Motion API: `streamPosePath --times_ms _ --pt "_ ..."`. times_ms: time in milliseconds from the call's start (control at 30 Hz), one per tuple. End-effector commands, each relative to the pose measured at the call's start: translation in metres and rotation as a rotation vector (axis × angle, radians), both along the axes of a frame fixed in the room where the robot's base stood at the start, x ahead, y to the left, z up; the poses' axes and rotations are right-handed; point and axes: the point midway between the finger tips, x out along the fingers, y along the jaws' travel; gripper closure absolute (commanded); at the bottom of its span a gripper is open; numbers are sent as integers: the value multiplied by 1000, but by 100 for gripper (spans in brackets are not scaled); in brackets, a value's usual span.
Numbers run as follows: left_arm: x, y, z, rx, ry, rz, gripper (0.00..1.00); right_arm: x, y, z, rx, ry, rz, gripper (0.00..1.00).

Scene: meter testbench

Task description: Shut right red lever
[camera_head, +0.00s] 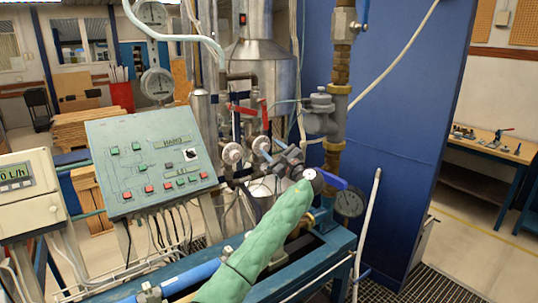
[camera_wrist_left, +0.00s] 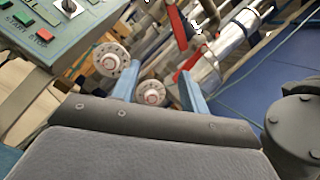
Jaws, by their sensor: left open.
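The right red lever (camera_head: 264,114) stands upright on the pipework behind the control panel. The left red lever (camera_head: 243,109) lies roughly crosswise beside it. In the left wrist view the right lever (camera_wrist_left: 188,64) shows just beyond the tip of the right-hand finger, and the left lever (camera_wrist_left: 178,28) lies farther up. My left gripper (camera_head: 272,153) is in front of the pipes, below the levers. Its two blue fingers (camera_wrist_left: 157,84) are apart, with no lever held between them. Whether a finger touches the right lever cannot be told. My right gripper is not in view.
Two round pale knobs (camera_head: 232,153) sit beside the fingers; one (camera_wrist_left: 150,93) appears between them in the wrist view. A grey flanged valve (camera_head: 320,112) is to the right. A blue-handled valve (camera_head: 331,180) and a gauge (camera_head: 349,202) are close by. The control panel (camera_head: 150,160) is left.

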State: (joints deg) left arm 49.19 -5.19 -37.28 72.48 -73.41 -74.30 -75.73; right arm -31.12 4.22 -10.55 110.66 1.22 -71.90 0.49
Motion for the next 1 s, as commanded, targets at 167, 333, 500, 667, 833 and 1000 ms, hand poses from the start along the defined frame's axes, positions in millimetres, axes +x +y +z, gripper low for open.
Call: streamPosePath --times_ms 167,333,500,667,833,1000 --pt "-6 1 4 -193 -70 -48 55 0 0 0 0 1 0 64" --pt "-14 3 10 -397 -135 -92 55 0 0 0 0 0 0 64" --pt "-24 5 15 -616 -198 -134 55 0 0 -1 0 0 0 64" --pt "-37 7 18 -833 -251 -165 55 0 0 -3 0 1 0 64" --pt "-52 9 18 -1043 -292 -186 55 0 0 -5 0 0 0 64" --pt "-63 12 15 -1184 -313 -193 55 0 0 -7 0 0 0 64"
